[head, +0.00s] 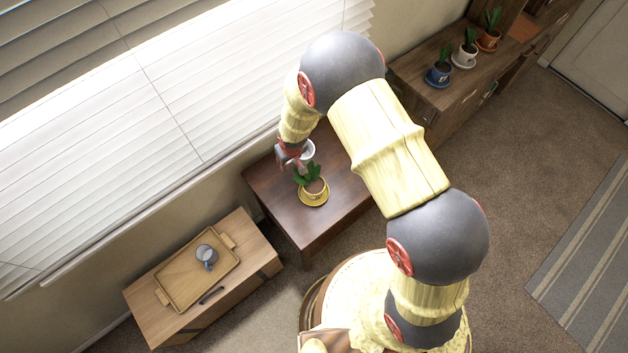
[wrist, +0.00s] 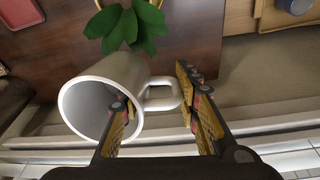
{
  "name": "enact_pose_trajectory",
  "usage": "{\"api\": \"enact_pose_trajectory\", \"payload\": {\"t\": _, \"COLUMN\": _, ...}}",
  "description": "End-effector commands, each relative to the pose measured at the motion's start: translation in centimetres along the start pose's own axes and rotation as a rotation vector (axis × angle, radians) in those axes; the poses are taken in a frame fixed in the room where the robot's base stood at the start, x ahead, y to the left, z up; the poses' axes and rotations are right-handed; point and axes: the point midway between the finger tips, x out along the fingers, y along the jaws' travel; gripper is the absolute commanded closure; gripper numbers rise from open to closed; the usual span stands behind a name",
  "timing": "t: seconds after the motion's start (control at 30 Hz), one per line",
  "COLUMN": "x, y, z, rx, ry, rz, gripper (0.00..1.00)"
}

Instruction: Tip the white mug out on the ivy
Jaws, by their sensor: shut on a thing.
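The white mug (head: 308,149) is held in my gripper (head: 291,155) over the dark wooden table, just behind the potted plant. In the wrist view the mug (wrist: 134,70) lies between the fingers of my gripper (wrist: 155,98), its handle toward the right finger. Its round mouth faces the camera and lower left; the inside looks grey, with no contents I can make out. The plant, which I take for the ivy (head: 308,174), has broad green leaves in a yellow pot on a yellow saucer (head: 315,202). Its leaves (wrist: 128,25) show close beyond the mug.
A wooden tray (head: 176,292) with a grey-blue mug (head: 207,256) sits on the low cabinet at lower left. Plants in blue (head: 439,75), white (head: 465,57) and orange (head: 488,40) pots stand on the sideboard at upper right. Window blinds (head: 150,110) rise close behind the table.

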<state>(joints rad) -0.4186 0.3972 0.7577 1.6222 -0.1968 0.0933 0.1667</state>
Motion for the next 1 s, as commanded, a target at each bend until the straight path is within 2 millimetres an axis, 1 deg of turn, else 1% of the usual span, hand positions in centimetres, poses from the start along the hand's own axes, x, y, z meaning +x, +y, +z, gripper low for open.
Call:
{"api": "enact_pose_trajectory", "payload": {"t": 0.03, "x": -0.41, "y": 0.01, "z": -0.15, "rx": -0.001, "ry": -0.006, "rz": 0.0, "gripper": 1.0}}
{"api": "enact_pose_trajectory", "payload": {"t": 1.0, "x": -0.93, "y": -0.04, "z": -1.13, "rx": -0.011, "ry": -0.088, "rz": -0.006, "gripper": 1.0}}
